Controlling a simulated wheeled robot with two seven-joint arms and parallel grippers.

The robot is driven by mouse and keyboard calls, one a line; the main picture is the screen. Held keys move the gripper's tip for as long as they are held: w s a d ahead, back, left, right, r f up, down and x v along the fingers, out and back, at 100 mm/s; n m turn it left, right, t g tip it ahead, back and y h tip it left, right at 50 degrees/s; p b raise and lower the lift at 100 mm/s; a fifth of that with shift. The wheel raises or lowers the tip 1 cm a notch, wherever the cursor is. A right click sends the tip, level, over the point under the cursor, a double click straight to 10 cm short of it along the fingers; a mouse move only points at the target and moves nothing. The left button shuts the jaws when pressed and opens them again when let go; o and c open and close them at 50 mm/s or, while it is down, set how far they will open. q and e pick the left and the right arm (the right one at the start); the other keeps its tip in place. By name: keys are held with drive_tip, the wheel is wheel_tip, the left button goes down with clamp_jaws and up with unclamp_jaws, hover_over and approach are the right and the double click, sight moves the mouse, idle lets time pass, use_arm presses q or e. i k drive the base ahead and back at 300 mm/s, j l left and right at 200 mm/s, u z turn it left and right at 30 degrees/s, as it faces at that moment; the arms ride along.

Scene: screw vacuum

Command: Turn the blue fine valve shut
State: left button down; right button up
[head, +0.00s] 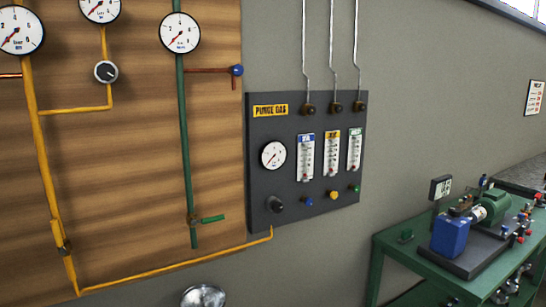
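The grey purge gas panel (262,204) is mounted on the wall right of the wooden board. A small blue knob (308,201) sits near its lower edge, below the flowmeter with the blue label (306,157). It looks like the blue fine valve; how far it is turned cannot be told. A yellow knob (333,195) and a green knob (354,189) sit to its right. A larger black knob (276,204) sits to its left. Neither of my grippers is in view.
A round gauge (273,155) and two more flowmeters are on the panel. A yellow pipe (180,266) runs to its underside. A green bench (403,257) with a blue and green pump stands at right. The panel's front is unobstructed.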

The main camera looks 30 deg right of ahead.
sight(308, 202)
drive_tip(key=z, duration=1.25)
